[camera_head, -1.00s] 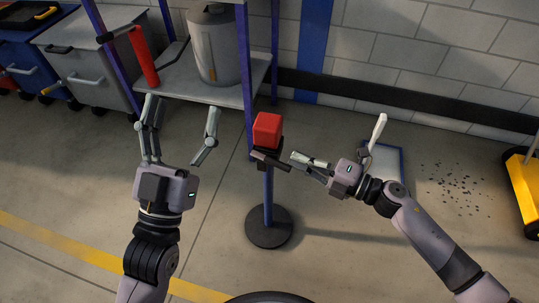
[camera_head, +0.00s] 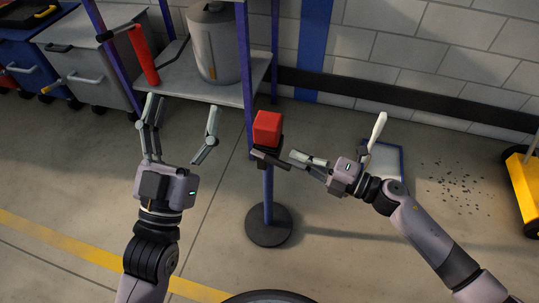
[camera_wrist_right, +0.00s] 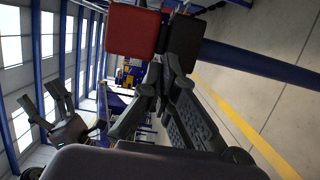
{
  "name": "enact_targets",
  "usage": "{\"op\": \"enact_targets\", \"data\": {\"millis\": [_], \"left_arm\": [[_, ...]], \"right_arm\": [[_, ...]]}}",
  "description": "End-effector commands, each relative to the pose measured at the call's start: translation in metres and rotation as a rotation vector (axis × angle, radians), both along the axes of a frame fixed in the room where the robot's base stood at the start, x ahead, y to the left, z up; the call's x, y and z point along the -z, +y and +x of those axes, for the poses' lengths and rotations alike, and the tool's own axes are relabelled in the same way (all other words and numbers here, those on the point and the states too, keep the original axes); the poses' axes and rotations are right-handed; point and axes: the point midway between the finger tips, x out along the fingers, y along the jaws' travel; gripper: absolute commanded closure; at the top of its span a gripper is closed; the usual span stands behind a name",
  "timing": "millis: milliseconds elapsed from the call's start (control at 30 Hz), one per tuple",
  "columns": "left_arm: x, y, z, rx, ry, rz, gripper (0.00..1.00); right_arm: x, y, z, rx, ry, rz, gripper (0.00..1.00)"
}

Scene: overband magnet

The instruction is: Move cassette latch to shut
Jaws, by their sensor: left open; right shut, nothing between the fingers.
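A red block (camera_head: 267,128) with a dark part (camera_head: 268,159) just below it tops a blue post on a round black base. I cannot tell which part is the cassette latch. My right gripper (camera_head: 294,160) is shut and empty, its tips at the right of the dark part; touching or apart is unclear. In the right wrist view, the closed fingers (camera_wrist_right: 166,72) point at the red block (camera_wrist_right: 132,30) and the black piece beside it. My left gripper (camera_head: 181,112) is open and empty, left of the post, in front of the shelf.
A blue-framed shelf (camera_head: 185,89) holds a grey canister (camera_head: 214,45), with a red handle (camera_head: 143,56) at its left. A yellow object (camera_head: 524,185) is at the right edge. Open floor lies around the post's base (camera_head: 269,227).

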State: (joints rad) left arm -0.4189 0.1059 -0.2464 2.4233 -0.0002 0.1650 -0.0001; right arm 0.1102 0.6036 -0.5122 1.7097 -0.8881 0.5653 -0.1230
Motion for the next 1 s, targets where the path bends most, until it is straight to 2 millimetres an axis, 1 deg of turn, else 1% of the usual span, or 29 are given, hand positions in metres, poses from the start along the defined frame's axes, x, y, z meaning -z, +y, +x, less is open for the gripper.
{"op": "enact_targets", "data": {"millis": [533,1000], "left_arm": [[0.000,0.000,0.001,0.000,0.007,0.002,0.29],[0.016,-0.001,0.011,-0.004,0.110,0.030,0.29]], "right_arm": [[0.000,0.001,-0.001,0.000,0.000,0.000,1.00],[0.000,0.009,-0.006,-0.001,0.000,0.000,1.00]]}}
